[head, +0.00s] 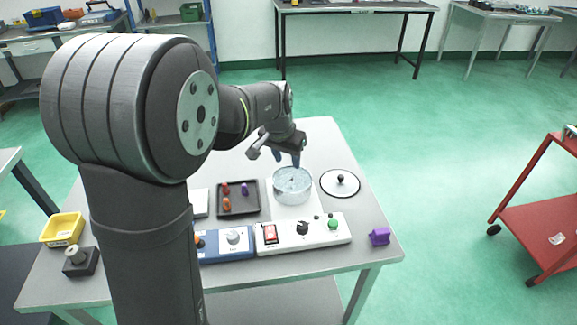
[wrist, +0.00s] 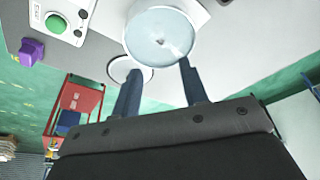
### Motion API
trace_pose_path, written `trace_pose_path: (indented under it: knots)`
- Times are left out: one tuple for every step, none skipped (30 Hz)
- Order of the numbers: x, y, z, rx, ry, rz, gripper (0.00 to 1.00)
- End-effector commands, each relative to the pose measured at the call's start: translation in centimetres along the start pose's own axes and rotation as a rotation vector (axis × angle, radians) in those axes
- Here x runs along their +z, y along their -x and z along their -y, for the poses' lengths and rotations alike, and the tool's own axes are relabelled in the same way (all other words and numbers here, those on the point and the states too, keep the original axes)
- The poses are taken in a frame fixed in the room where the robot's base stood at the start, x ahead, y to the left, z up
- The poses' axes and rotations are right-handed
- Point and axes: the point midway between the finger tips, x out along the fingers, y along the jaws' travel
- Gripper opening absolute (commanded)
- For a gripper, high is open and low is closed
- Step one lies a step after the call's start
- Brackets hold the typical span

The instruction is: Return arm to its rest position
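My gripper (head: 287,160) is above the worktable, just over the far side of a round clear dish (head: 292,186) with pale contents. Its fingers point down. In the wrist view my gripper (wrist: 158,68) has its two dark blue fingers well apart with nothing held between them. The dish also shows in the wrist view (wrist: 160,35), beyond the fingertips, and the fingers seem clear of it. My arm reaches out over the table and hides part of its left side.
A round lid (head: 340,183) with a black knob lies right of the dish. In front are a control box (head: 288,236) with red and green buttons and a blue-white unit (head: 226,247). A dark tray (head: 238,207) holds small coloured pieces. A purple block (head: 380,236) lies at right; a yellow bin (head: 62,230) at left.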

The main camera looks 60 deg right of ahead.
Motion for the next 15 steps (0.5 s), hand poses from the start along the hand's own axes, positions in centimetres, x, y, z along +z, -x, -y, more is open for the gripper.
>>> trace_pose_path:
  knots:
    - [0.01, 0.27, 0.01, 0.000, 0.000, 0.000, 0.40]
    - [0.02, 0.37, 0.00, 0.000, 0.000, 0.001, 0.40]
    - [0.03, 0.46, 0.00, 0.000, 0.000, 0.001, 0.40]
    - [0.04, 0.49, 0.00, 0.000, 0.000, 0.001, 0.40]
    - [0.03, 0.50, 0.00, 0.000, 0.000, 0.001, 0.40]
    - [0.03, 0.50, 0.00, 0.000, 0.000, 0.001, 0.40]
    - [0.03, 0.50, 0.00, 0.000, 0.000, 0.001, 0.40]
    - [0.03, 0.49, 0.00, 0.000, 0.000, 0.001, 0.40]
    - [0.03, 0.49, 0.00, 0.000, 0.000, 0.001, 0.40]
    - [0.03, 0.48, 0.00, 0.000, 0.000, 0.001, 0.40]
    - [0.03, 0.48, 0.00, 0.000, 0.000, 0.001, 0.40]
    - [0.03, 0.43, 0.00, 0.000, 0.000, 0.001, 0.40]
    - [0.04, 0.36, -0.01, 0.000, 0.000, 0.002, 0.40]
    - [0.04, 0.25, -0.01, 0.000, 0.000, 0.002, 0.40]
    - [0.04, 0.01, -0.01, 0.001, 0.000, 0.002, 0.40]
